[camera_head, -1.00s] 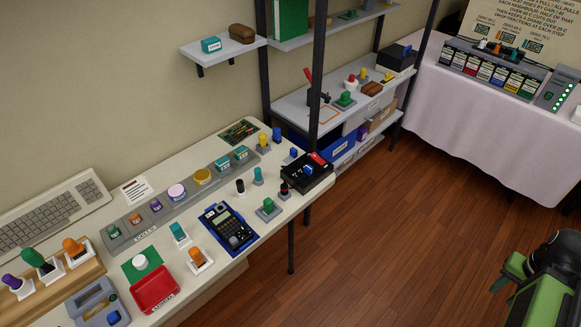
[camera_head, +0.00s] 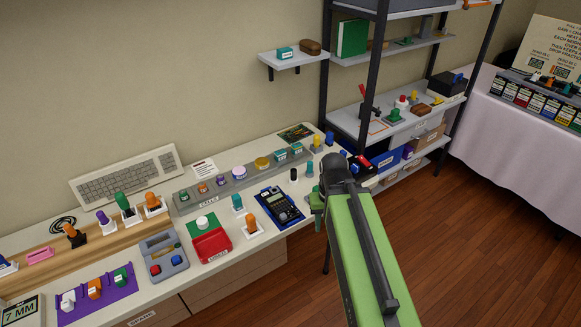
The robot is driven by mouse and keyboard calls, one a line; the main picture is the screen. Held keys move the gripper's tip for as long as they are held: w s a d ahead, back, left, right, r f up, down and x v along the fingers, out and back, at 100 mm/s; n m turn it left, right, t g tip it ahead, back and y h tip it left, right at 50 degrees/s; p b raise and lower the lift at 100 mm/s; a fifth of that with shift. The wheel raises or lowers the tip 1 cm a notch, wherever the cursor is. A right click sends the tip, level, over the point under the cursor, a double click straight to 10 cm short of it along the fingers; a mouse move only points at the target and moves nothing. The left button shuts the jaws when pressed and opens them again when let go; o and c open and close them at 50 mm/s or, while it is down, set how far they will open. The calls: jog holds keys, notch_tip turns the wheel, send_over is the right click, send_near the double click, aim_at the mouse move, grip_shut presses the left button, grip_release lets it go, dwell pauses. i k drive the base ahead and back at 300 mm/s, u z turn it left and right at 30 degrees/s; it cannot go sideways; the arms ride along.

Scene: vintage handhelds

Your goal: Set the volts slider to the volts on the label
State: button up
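I cannot make out a slider or a label marked in volts; the print is too small. A dark handheld device (camera_head: 279,207) with a display and keys lies in a blue tray on the bench. My green and black arm rises from the lower right over the bench's front edge. My gripper (camera_head: 317,204) seems to be the green part at its far end, left of the black joint, right of the handheld. Its fingers are not clear.
A shelf rack (camera_head: 372,70) stands beyond the bench. The wooden floor (camera_head: 470,225) at right is clear.

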aim_at(355, 168)
jog(key=u, duration=0.9)
jog(key=i, duration=0.95)
